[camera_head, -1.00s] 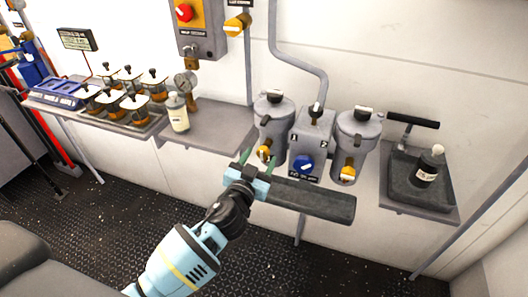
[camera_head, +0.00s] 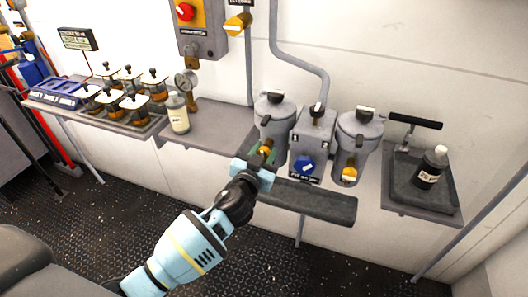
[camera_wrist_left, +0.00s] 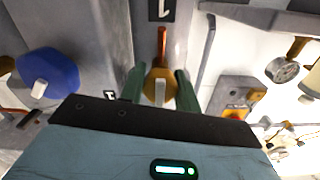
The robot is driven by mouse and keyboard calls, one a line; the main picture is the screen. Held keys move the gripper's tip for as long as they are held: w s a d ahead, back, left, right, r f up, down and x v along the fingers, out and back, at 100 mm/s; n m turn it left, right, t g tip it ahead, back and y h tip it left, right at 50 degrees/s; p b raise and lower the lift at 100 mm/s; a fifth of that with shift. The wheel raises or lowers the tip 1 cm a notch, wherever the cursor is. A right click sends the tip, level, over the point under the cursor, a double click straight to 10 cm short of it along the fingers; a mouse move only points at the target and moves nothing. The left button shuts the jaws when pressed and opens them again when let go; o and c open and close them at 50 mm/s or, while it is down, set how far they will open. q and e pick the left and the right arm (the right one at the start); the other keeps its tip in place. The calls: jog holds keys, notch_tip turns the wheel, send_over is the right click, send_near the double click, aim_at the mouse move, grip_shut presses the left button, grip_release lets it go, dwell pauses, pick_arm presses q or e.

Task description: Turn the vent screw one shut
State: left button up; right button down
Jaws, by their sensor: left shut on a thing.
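Vent screw one is the yellow knob (camera_head: 265,150) low on the front of the left grey canister (camera_head: 274,118). My left gripper (camera_wrist_left: 160,90) is shut on it, with one green finger on each side of the yellow knob (camera_wrist_left: 157,74). The knob's pale grip bar stands upright in the left wrist view, below a copper-coloured pipe. A label with a "1" (camera_wrist_left: 160,10) shows above it. In the head view the gripper partly hides the knob. A second yellow knob (camera_head: 349,174) is on the right canister (camera_head: 357,135). My right gripper is not in view.
A grey block with a blue knob (camera_head: 304,165) stands between the canisters, close beside my gripper. A dark tray (camera_head: 310,200) juts out below. A black bottle (camera_head: 431,168) stands on the right shelf; a white bottle (camera_head: 177,113) is on the left one.

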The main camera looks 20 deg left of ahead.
pick_arm(q)
jog(key=shift+m, duration=0.4)
jog(key=shift+c, duration=0.3)
jog(key=m, duration=0.4)
jog(key=shift+m+p, duration=0.35)
jog(key=shift+m, duration=0.05)
jog(key=m, duration=0.4)
jog(key=shift+m+p, duration=0.3)
jog(key=m, duration=0.4)
jog(key=shift+p, duration=0.35)
jog(key=shift+m, duration=1.8)
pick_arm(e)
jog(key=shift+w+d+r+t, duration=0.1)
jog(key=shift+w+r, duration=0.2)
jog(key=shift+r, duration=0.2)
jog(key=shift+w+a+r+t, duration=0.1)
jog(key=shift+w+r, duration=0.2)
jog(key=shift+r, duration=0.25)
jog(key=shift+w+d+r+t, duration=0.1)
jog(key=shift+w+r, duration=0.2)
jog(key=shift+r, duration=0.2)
pick_arm(q)
jog(key=o, duration=1)
